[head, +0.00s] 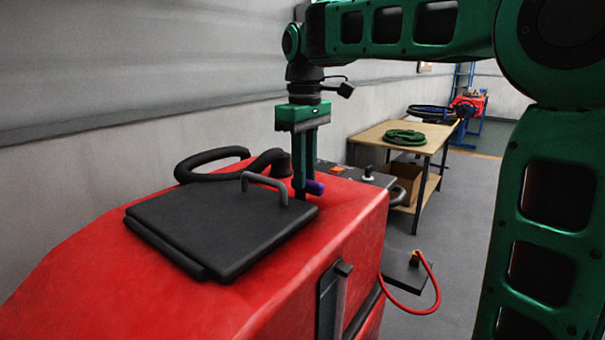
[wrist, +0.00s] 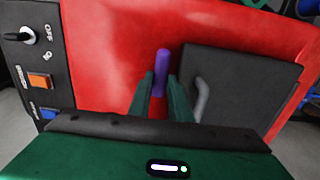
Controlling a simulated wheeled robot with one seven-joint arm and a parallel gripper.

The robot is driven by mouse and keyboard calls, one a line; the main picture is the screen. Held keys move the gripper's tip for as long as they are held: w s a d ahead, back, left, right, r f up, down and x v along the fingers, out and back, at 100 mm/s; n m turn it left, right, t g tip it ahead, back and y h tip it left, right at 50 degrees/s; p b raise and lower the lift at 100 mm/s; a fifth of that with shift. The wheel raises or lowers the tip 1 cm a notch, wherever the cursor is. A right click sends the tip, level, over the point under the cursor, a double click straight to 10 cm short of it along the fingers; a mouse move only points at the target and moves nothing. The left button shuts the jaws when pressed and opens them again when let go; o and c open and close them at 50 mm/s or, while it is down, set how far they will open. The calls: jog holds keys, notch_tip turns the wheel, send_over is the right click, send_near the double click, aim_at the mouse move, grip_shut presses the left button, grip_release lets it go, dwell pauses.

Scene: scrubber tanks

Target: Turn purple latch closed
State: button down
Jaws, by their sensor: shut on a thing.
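The purple latch (wrist: 162,68) shows in the wrist view on the red tank top, beside the black lid (wrist: 250,85). In the head view a small purple part of the latch (head: 315,187) shows at the right edge of the black lid (head: 215,226). My gripper (head: 304,190) points down onto it, and in the wrist view my gripper (wrist: 161,88) has a finger on each side of the latch. It is shut on the latch. The latch's lower part is hidden between the fingers. The lid lies flat and its grey handle (head: 264,187) stands just left of my gripper.
The red tank (head: 80,270) fills the foreground. A black hose (head: 215,160) lies behind the lid. A control panel (wrist: 35,65) with a knob and buttons is near the latch. A wooden table (head: 400,140) stands further back, with open grey floor beside it.

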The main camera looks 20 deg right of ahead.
jog(key=shift+m, duration=0.3)
jog(key=m, duration=0.3)
jog(key=shift+a+m, duration=0.1)
jog(key=shift+m, duration=0.2)
jog(key=m, duration=0.4)
jog(key=shift+a+m, duration=0.25)
jog(key=shift+m, duration=0.05)
jog(key=m, duration=0.5)
jog(key=shift+w+a, duration=0.1)
jog(key=shift+a, duration=0.2)
jog(key=shift+w+a+r+m, duration=0.1)
jog(key=shift+m, duration=0.85)
jog(key=shift+w+a+m, duration=0.1)
jog(key=shift+m, duration=0.85)
jog(key=c, duration=1.6)
grip_release()
jog(key=shift+a, duration=0.1)
